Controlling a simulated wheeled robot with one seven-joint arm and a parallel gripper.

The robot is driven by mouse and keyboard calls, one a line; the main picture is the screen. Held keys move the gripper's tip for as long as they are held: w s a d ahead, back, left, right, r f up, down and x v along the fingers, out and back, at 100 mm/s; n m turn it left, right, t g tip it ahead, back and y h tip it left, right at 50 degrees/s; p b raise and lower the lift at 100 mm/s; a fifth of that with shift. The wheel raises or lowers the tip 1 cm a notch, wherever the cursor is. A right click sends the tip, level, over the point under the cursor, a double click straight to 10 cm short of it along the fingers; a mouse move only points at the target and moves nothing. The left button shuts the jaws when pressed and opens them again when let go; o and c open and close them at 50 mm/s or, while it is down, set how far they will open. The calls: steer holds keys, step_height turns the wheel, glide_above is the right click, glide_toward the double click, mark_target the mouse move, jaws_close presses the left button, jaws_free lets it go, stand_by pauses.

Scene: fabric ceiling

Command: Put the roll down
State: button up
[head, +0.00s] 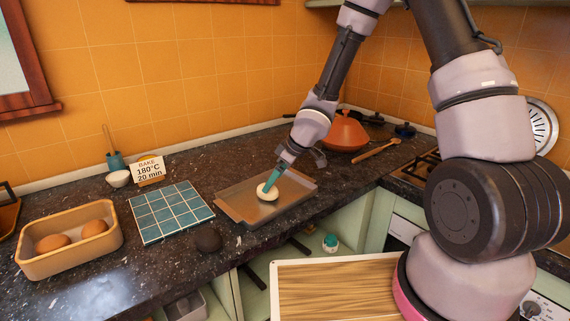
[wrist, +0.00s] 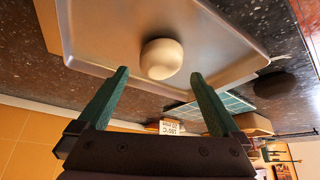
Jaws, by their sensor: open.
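A pale, round roll (head: 266,194) rests on the metal baking tray (head: 228,211) on the dark counter. The wrist view shows the roll (wrist: 161,58) sitting on the bare tray surface (wrist: 100,30). My gripper (head: 270,186) is over the tray, with its teal fingers down at the roll. In the wrist view, the fingers of my gripper (wrist: 160,74) are spread apart with gaps on both sides of the roll. The roll lies just beyond the fingertips. One finger partly hides the roll in the head view.
A tan box (head: 72,268) with two brown rolls stands at the left. A blue tiled board (head: 171,212) and a dark lump (head: 207,240) lie left of the tray. A sign (head: 149,170) reads "BAKE 180°C 20 min". An orange pot (head: 346,135) stands behind the tray.

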steer(key=s+d+r+m+t+h, duration=0.1)
steer(key=s+d+r+m+h, duration=0.2)
steer(key=d+r, duration=0.7)
steer(key=s+d+r+m+t+h, duration=0.1)
steer(key=d+r+m+h, duration=0.35)
steer(key=d+r, duration=0.55)
steer(key=s+d+r+m+t+y, duration=0.2)
steer(key=s+r+m+y, duration=0.2)
steer(key=s+r+m, duration=0.5)
steer(key=s+f+v, duration=0.1)
steer(key=v, duration=0.7)
steer(key=shift+s+a, duration=0.25)
steer(key=shift+a, duration=0.1)
steer(key=shift+a+r, duration=0.1)
steer(key=shift+r, duration=0.05)
